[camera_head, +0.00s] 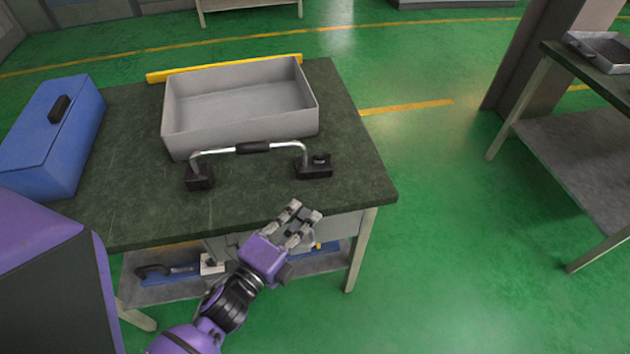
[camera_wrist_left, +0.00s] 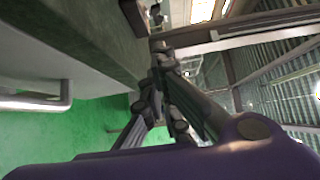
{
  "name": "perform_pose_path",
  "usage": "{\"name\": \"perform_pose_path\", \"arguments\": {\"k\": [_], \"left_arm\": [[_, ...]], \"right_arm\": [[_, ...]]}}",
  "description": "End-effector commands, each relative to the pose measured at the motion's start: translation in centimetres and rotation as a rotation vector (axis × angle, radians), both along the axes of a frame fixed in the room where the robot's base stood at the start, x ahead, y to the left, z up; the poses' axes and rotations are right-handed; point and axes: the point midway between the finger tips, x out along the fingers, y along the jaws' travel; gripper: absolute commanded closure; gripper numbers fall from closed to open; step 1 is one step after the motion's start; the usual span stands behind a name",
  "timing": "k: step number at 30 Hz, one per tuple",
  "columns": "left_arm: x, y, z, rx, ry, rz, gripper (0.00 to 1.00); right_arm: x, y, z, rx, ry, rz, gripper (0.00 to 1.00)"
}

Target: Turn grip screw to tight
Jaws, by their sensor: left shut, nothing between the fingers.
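A small dark knob (camera_head: 321,158), which looks like the grip screw, sits on the right foot. My left gripper (camera_head: 307,213) is at the table's front edge, below and apart from that foot. It is shut and empty; its fingers also show in the left wrist view (camera_wrist_left: 158,52). My right gripper is out of view.
The grey tray (camera_head: 187,139) and a blue toolbox (camera_head: 45,130) stand on the table (camera_head: 255,205). A lower shelf (camera_head: 190,290) holds tools. Another table (camera_head: 590,150) stands at the right, with open green floor between.

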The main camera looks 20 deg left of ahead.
Motion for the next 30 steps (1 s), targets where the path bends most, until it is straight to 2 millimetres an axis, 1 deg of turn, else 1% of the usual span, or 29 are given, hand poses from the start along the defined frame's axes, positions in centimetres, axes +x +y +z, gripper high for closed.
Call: {"name": "perform_pose_path", "arguments": {"k": [5, 12, 16, 18, 24, 30], "left_arm": [[2.4, -0.6, 0.5, 0.003, -0.011, -0.004, 1.00], [7.5, -1.7, 0.7, 0.001, -0.011, -0.004, 1.00], [10.0, -2.3, 0.6, 0.001, -0.010, -0.004, 1.00], [10.9, -1.3, 0.5, 0.004, -0.009, -0.003, 1.00], [12.6, -0.2, 0.3, 0.003, -0.006, -0.003, 1.00], [12.9, 0.1, 0.2, 0.002, -0.006, -0.003, 1.00]], "right_arm": [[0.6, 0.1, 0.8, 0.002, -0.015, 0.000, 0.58], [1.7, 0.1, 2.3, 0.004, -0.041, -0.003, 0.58], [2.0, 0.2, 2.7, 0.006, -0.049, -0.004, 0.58], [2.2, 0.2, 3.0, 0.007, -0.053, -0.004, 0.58], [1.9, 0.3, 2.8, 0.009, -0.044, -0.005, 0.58], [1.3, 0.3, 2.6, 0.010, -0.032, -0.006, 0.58]]}}
